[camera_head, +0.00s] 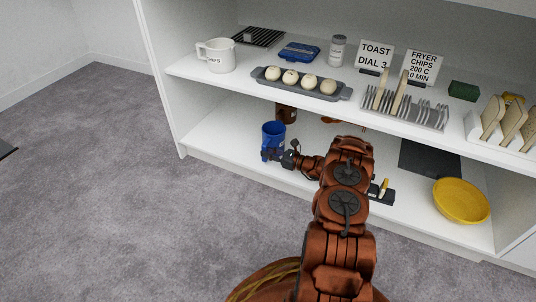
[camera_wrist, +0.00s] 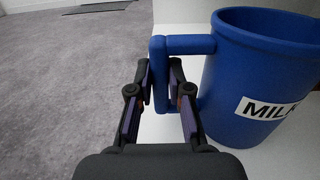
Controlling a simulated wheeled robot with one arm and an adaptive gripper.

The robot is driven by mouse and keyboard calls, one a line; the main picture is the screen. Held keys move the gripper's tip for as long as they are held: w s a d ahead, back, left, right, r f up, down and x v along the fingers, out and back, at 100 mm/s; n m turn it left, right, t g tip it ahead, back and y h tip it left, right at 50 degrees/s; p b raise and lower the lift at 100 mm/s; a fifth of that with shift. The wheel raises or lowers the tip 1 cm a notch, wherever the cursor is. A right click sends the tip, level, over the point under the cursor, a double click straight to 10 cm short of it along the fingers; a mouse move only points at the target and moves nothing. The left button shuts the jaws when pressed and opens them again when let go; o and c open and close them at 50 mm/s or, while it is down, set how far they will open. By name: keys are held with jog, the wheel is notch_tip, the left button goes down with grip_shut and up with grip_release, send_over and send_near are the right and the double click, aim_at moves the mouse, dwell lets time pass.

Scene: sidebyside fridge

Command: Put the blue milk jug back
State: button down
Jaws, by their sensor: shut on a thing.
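The blue milk jug (camera_head: 273,136) is upright at the left part of the lower shelf, near its front edge. In the wrist view the jug (camera_wrist: 238,85) fills the right side, with a white label reading "MIL" and its handle (camera_wrist: 161,75) towards the left. My gripper (camera_head: 287,158) reaches the jug from the front right. In the wrist view my gripper (camera_wrist: 160,98) has its fingers on both sides of the upright part of the handle, shut on it. Whether the jug's base touches the shelf is hard to tell.
A brown container (camera_head: 287,113) stands just behind the jug. The upper shelf (camera_head: 215,82) overhangs, holding a white jug (camera_head: 216,56) and an egg tray (camera_head: 300,84). On the lower shelf at right are a dark board (camera_head: 430,158) and a yellow bowl (camera_head: 461,200). The lower shelf's left end is clear.

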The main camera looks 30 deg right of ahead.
jog(key=shift+f, duration=0.1)
jog(key=c, duration=1.1)
grip_release()
jog(key=shift+f, duration=0.1)
jog(key=v, duration=0.1)
jog(key=p+v, duration=0.2)
jog(key=shift+s+r, duration=0.2)
jog(key=shift+r, duration=0.1)
jog(key=shift+p+v, duration=0.95)
jog(key=shift+v, duration=1.3)
jog(key=shift+s+a+f, duration=0.1)
jog(key=shift+a+f, duration=0.05)
